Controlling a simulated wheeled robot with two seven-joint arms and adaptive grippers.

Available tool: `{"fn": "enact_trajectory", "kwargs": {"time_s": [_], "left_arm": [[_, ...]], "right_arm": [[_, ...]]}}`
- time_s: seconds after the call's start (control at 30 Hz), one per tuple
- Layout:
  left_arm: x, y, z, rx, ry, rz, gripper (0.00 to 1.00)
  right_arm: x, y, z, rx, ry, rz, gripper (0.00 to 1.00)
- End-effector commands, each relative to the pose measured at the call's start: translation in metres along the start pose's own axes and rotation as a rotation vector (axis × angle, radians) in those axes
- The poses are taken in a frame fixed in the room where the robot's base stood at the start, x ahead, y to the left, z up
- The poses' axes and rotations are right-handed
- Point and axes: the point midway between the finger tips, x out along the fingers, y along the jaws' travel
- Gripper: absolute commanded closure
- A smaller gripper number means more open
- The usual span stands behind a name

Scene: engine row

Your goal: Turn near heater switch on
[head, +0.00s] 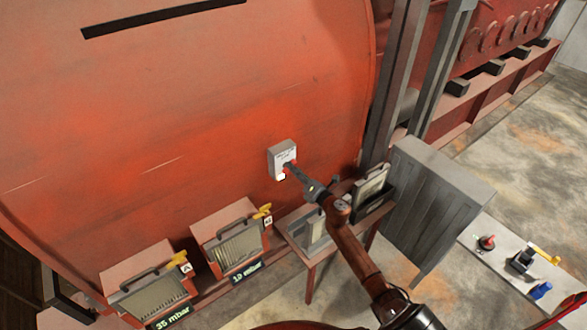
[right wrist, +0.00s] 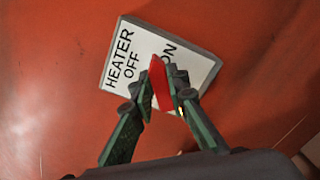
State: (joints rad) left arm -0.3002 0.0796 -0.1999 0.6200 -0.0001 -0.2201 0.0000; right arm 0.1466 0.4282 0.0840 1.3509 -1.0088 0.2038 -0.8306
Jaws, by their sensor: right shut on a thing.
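The heater switch is a small white-faced grey box (head: 282,158) on the red curved engine wall in the head view. In the right wrist view its plate (right wrist: 196,64) reads HEATER, OFF at left and ON at right. A red lever (right wrist: 159,84) stands out from the plate, showing between the two words; its exact setting is hard to tell. My right gripper (head: 289,169) is at the switch, its dark fingers (right wrist: 163,92) shut on the lever from both sides. The fingers hide the lower part of the plate. My left gripper is not in view.
Two gauge boxes with yellow handles, marked 35 mbar (head: 150,285) and 10 mbar (head: 231,240), stand below left. A small red table (head: 298,243) and a grey cabinet (head: 437,195) are near my right arm. A panel (head: 510,262) with controls lies at right.

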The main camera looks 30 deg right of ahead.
Motion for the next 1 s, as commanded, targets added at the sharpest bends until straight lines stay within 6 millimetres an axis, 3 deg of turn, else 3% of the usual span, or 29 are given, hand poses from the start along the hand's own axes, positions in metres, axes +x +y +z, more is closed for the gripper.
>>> {"fn": "enact_trajectory", "kwargs": {"time_s": [0.53, 1.0], "left_arm": [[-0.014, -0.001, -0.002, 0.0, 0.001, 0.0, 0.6], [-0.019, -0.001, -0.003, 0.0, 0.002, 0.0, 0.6]], "right_arm": [[0.0, -0.005, -0.001, 0.484, -0.001, -0.002, 1.0], [0.0, -0.008, -0.002, 0.68, -0.002, -0.002, 1.0]]}}
